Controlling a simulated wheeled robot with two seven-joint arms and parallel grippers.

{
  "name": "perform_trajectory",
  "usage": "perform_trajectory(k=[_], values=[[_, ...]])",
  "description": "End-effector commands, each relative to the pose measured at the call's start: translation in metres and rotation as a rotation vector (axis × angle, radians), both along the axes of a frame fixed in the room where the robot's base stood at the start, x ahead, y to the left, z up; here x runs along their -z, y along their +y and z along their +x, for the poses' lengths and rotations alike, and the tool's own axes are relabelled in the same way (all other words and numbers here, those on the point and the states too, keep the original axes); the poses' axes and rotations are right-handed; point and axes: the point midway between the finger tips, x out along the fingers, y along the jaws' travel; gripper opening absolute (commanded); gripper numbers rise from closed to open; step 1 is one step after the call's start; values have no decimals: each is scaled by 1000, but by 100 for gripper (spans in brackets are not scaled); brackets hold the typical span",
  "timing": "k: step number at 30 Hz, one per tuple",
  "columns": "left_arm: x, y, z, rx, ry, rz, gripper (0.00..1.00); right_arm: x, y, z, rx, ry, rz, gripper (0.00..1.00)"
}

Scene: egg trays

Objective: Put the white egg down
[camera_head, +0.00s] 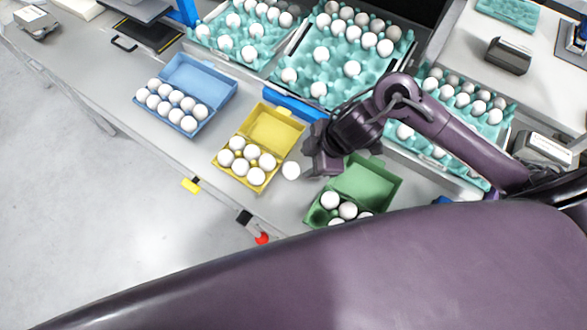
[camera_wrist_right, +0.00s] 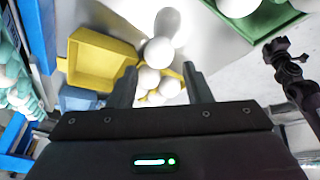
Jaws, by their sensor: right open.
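A loose white egg (camera_head: 291,170) appears on the grey table between the yellow carton (camera_head: 276,128) and the green carton (camera_head: 372,185). My right gripper (camera_head: 312,162) is open just right of this egg, and the egg is not held. In the right wrist view, the open fingers (camera_wrist_right: 160,82) spread in front of the yellow carton (camera_wrist_right: 105,62) and its eggs. A white egg (camera_wrist_right: 166,22) lies farther up that view, outside the fingers. The yellow carton is open and holds several white eggs. My left gripper is out of view.
The green carton, open with several eggs, is partly hidden by my own body. A blue carton (camera_head: 203,78) with several eggs stands at left. Teal trays (camera_head: 268,62) of eggs fill the back. Bare table (camera_head: 125,75) lies left of the blue carton.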

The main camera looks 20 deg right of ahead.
Motion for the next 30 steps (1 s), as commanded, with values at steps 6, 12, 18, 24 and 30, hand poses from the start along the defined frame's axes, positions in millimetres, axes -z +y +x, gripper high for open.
perform_trajectory(k=[6, 12, 18, 24, 30], values=[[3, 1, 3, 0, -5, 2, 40, 22, 8, 6, 1, 3, 1, 45], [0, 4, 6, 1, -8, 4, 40, 45, 21, 14, 3, 5, 3, 45], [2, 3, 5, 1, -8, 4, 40, 66, 28, 20, 1, 2, 1, 45], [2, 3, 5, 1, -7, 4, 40, 68, 28, 21, 1, 2, -1, 45], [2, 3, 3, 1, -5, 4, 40, 67, 28, 21, 1, 1, 0, 31]])
